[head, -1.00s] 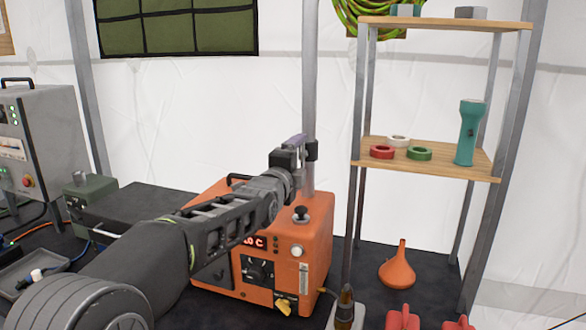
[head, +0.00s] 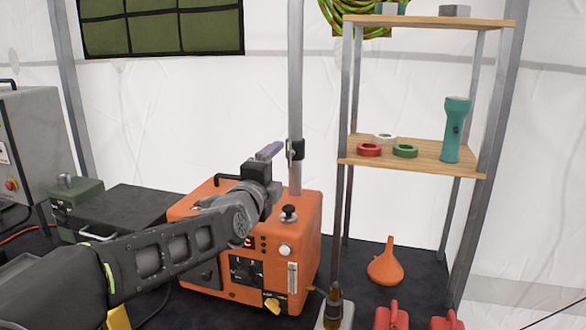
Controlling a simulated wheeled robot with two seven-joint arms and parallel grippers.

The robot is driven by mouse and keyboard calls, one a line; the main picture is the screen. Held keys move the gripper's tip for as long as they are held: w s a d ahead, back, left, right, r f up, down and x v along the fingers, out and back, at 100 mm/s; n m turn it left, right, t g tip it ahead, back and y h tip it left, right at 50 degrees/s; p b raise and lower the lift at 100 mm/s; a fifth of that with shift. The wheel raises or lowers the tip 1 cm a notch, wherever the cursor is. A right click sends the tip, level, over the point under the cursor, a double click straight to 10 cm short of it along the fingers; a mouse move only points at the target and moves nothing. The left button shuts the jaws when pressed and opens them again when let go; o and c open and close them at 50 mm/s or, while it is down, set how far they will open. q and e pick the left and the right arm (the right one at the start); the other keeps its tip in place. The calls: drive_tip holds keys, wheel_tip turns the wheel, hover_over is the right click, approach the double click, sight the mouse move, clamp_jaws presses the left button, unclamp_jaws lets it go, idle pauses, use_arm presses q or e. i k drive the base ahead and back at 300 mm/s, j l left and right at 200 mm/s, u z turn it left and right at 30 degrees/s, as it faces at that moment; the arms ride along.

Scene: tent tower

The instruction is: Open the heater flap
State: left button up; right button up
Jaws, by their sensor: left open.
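The orange heater (head: 303,240) stands on the dark table with a red display, a dial and a yellow fitting on its front. A grey pipe (head: 296,90) rises behind it, with a dark collar (head: 296,149) around it above the heater. I cannot tell for certain which part is the flap. My left arm crosses in front of the heater and hides part of its top and front. My left gripper (head: 268,152) is open above the heater, its pale purple finger just left of the collar, apparently apart from it. My right gripper is not in view.
An open shelf (head: 420,150) stands to the right, holding tape rolls and a teal flashlight (head: 456,130). An orange funnel (head: 386,265) and red containers (head: 391,316) are below it. A dark case (head: 120,210) lies left of the heater.

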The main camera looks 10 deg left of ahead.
sight(206, 273)
drive_tip(key=k+j, duration=0.1)
drive_tip(key=k, duration=0.9)
